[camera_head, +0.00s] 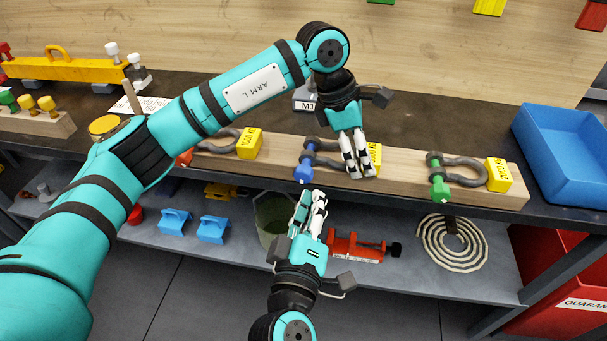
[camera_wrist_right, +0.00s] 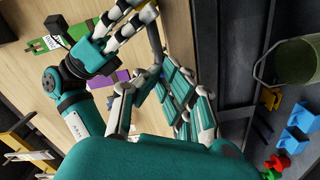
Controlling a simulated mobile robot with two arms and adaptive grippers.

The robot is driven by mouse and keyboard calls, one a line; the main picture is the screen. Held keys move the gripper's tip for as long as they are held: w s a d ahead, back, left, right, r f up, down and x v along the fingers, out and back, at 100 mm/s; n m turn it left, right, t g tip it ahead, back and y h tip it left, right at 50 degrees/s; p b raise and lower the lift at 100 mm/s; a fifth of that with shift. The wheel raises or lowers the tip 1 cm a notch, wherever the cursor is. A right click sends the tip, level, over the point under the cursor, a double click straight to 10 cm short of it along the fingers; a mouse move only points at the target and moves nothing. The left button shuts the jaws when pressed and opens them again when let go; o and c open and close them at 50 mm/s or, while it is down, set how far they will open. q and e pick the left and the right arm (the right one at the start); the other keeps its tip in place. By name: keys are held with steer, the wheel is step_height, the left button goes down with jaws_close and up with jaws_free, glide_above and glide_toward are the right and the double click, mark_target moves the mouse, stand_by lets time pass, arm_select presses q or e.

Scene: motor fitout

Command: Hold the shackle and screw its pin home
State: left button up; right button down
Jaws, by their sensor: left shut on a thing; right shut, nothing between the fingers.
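The middle shackle (camera_head: 323,161) is grey with a blue-headed pin (camera_head: 303,172) and a yellow block (camera_head: 375,152) at its bow end. It lies on a wooden board. My left gripper (camera_head: 357,175) comes down over it and is shut on its bow, hiding part of it. The pin's blue head faces the front edge. My right gripper (camera_head: 311,196) is shut and empty, with its fingertips just in front of and below the blue head. In the right wrist view, the right fingers (camera_wrist_right: 162,78) lie close to the left gripper (camera_wrist_right: 128,22); the pin is largely hidden there.
A green-pinned shackle (camera_head: 462,172) lies to the right and another shackle (camera_head: 224,142) to the left, partly behind my left arm. A blue bin (camera_head: 563,150) stands at the right. A lower shelf holds a bucket (camera_head: 265,222) and a red clamp-like tool (camera_head: 352,246).

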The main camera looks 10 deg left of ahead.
mark_target(308, 159)
steer(key=w, duration=0.4)
steer(key=shift+d+r, duration=0.1)
steer(key=shift+s+a, duration=0.1)
steer(key=shift+a, duration=0.4)
stand_by(0.7)
